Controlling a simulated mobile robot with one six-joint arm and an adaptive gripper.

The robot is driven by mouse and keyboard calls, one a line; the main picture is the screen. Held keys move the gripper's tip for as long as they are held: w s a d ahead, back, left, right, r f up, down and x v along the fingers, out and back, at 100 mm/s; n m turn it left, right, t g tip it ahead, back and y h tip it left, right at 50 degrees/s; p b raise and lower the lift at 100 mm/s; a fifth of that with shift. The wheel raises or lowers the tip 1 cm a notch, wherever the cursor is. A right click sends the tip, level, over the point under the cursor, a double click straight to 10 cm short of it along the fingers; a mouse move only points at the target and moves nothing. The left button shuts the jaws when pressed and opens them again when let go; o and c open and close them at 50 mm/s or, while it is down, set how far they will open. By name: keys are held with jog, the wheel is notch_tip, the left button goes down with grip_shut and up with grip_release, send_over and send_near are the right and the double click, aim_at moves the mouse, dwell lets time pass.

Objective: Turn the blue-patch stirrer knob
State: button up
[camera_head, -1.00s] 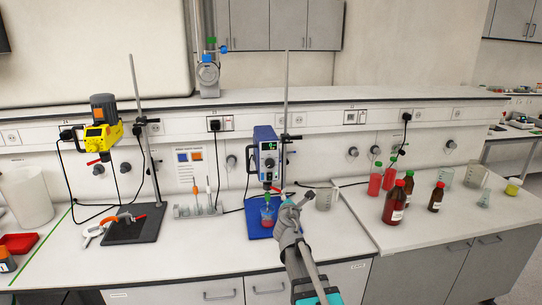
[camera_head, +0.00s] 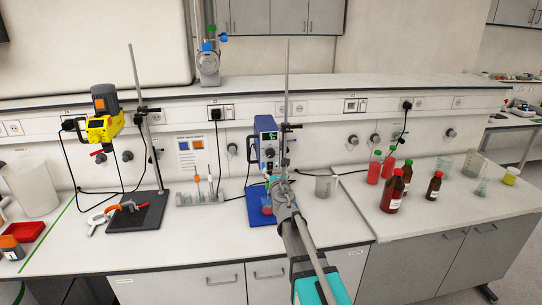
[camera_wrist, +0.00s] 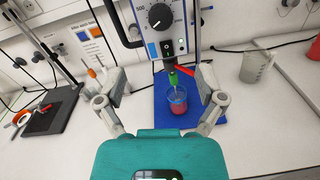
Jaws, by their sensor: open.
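The blue stirrer (camera_head: 265,130) is clamped on a stand at the back of the bench, its upper part clear of my arm in the head view. In the wrist view its black round knob (camera_wrist: 159,16) sits at the top on the pale front panel, with a printed scale around it. Switches show below the knob. My gripper (camera_wrist: 160,82) is open and empty, its fingers spread left and right below the knob and apart from it. In the head view my gripper (camera_head: 279,186) is in front of the stirrer's lower part and hides some of it.
A beaker with red liquid (camera_wrist: 177,100) stands under the stirrer on a blue base (camera_wrist: 190,128). An empty beaker (camera_head: 325,186) is right of it. Red bottles (camera_head: 393,190) stand further right. A yellow stirrer (camera_head: 104,128) is at left. A pipette rack (camera_head: 199,198) stands between.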

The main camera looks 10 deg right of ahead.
aim_at(271, 154)
jog(key=w, duration=1.3)
jog(key=shift+w+d, duration=0.15)
jog(key=shift+d, duration=0.1)
jog(key=c, duration=1.2)
